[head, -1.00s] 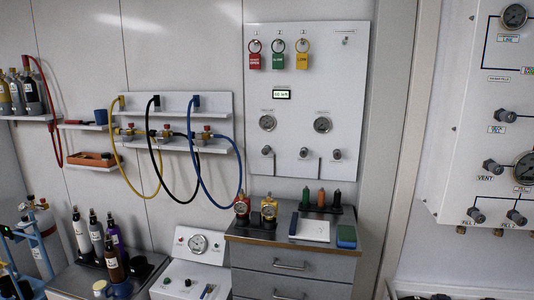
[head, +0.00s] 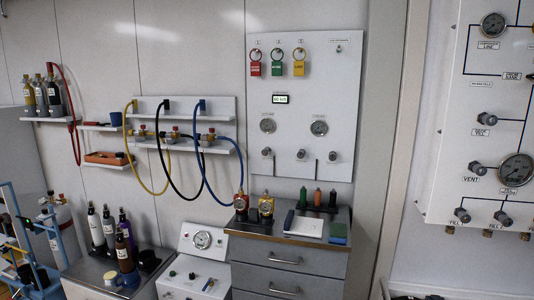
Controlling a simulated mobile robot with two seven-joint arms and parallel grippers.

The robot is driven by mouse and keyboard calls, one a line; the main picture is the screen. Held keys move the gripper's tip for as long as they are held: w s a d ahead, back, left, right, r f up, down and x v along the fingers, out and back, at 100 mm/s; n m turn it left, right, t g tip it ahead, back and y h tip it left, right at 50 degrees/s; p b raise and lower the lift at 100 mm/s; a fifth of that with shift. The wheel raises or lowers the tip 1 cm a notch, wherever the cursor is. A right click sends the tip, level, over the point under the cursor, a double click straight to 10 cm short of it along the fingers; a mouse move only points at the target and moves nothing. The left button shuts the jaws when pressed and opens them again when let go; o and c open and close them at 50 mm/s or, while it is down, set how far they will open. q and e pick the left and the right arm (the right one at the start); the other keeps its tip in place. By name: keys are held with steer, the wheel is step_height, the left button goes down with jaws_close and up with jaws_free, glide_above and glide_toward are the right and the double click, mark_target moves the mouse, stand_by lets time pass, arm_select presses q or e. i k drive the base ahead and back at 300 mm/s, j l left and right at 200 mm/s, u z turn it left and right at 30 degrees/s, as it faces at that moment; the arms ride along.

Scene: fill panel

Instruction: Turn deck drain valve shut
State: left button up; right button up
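No gripper of mine shows in the head view. I cannot tell which knob is the deck drain valve. The white panel on the right (head: 447,150) carries several dark knobs: an upper one (head: 482,134) with a label too small to read, one labelled VENT (head: 477,168), and fill knobs (head: 462,215) along the bottom. The tall white panel in the middle (head: 340,85) has a row of three small knobs, at left (head: 266,153), centre (head: 301,154) and right (head: 332,156). Whether any valve is open or shut cannot be told.
A grey drawer cabinet (head: 267,272) stands below the middle panel, with regulators and small bottles on top. Hoses hang from wall shelves (head: 225,104). The floor is barely visible.

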mark_target(265, 152)
steer(key=i+l+z, duration=0.1)
steer(key=i+l, duration=0.25)
steer(key=i+l+z, duration=0.15)
steer(key=i+l, duration=0.15)
steer(key=i, duration=0.3)
steer(key=i+l+z, duration=0.1)
steer(key=i+l, duration=0.15)
steer(key=i, duration=0.2)
